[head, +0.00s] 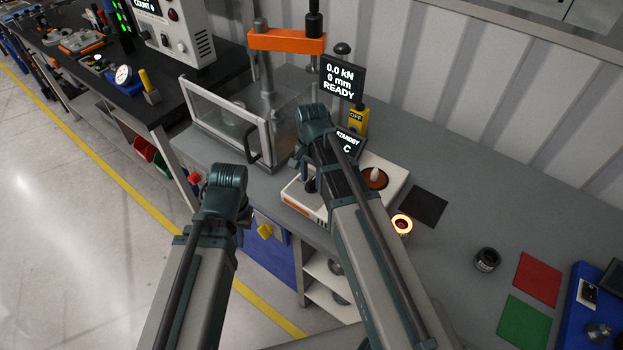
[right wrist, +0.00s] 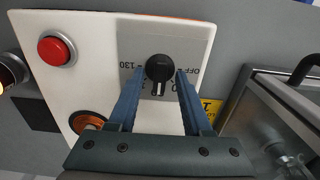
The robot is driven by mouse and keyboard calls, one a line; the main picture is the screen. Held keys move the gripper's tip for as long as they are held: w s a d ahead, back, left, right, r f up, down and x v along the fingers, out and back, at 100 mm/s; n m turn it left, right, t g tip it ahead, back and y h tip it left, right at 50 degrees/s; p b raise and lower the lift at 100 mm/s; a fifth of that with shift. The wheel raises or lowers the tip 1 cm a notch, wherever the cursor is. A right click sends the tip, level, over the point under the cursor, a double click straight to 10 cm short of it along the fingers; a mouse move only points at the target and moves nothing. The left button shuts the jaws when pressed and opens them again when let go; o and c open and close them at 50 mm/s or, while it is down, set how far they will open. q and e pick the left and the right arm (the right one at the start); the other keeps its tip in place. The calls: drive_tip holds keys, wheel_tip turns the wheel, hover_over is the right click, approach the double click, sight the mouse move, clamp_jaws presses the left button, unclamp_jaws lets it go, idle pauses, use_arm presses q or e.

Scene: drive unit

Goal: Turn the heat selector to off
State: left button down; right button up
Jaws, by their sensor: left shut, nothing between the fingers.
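The heat selector (right wrist: 159,68) is a round black knob on a grey plate of the white heater box (head: 397,193). In the right wrist view its white pointer mark points down in the picture, with "130" at left and "OFF" at right. My right gripper (right wrist: 160,76) has one finger on each side of the knob, with narrow gaps that look open; firm contact cannot be told. In the head view my right arm partly hides the knob. My left gripper (head: 238,206) is shut and empty in front of the bench, its fingers mostly hidden by the wrist.
A red button (right wrist: 56,50) sits on the same box. A glowing ring (head: 402,224) lies beside the box. A press with a clear guard (head: 230,120) is at the left. The bench at the right has free room around a dark cylinder (head: 487,260).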

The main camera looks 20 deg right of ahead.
clamp_jaws()
idle(0.3)
drive_tip(key=n, duration=0.8)
drive_tip(key=shift+n, duration=0.4)
drive_tip(key=n, duration=0.4)
drive_tip(key=shift+n, duration=2.5)
